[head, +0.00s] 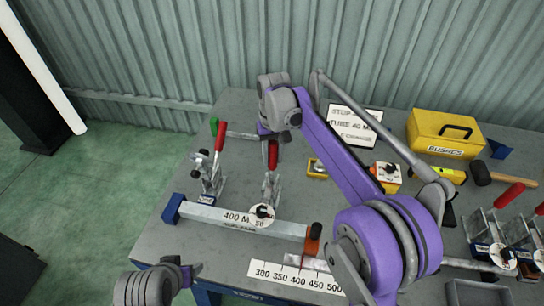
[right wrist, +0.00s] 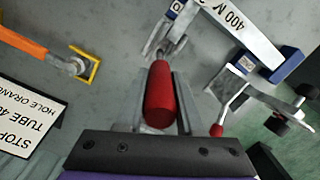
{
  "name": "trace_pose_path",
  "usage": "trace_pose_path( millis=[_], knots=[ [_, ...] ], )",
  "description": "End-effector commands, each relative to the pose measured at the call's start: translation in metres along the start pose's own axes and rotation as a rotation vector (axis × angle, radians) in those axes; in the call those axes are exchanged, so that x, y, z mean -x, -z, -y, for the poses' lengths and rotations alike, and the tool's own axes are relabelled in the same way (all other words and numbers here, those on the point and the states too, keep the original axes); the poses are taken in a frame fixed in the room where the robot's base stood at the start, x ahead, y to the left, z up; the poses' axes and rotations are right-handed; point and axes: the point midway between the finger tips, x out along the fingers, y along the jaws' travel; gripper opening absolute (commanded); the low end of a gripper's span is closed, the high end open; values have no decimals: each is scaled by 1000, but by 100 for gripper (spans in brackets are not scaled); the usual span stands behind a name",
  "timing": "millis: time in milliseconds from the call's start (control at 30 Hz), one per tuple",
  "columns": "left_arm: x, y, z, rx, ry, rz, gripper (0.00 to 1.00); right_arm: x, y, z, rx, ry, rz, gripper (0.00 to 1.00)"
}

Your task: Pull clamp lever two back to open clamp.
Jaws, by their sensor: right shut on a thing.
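A toggle clamp (head: 270,188) with a red-handled lever (head: 273,155) stands on the grey bench behind the steel tube marked 400. The lever stands up. My right gripper (right wrist: 160,100) is shut on this red handle; the handle lies lengthwise between the two fingers in the right wrist view. In the head view my right arm hides most of the gripper. A second clamp (head: 207,178) with a red lever (head: 221,138) stands to the left. I cannot read which clamp is number two. Part of my left arm shows at the lower left; its fingers are not clear.
The steel tube (head: 205,215) has a blue stop (head: 173,208) at its left end and an orange piece (head: 313,240) at its right. A ruler plate (head: 290,277) lies in front. A yellow bushes box (head: 445,135) and more clamps (head: 495,225) stand right.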

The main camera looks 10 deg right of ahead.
Motion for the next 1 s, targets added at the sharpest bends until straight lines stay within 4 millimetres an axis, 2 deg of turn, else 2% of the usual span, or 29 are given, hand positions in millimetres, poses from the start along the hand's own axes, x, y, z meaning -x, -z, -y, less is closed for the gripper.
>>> trace_pose_path(
  millis=[200, 600, 1000],
  knots=[
    [13, 14, 0, 0, 0, -12, 66, 2, 18, -9, -3, 67, 128, 0],
    [34, 39, 0, 0, 0, -36, 66, -5, 43, -21, -1, 168, 322, 0],
    [38, 44, 0, 0, 0, -42, 66, -10, 46, -24, 1, 194, 374, 0]
  ],
)
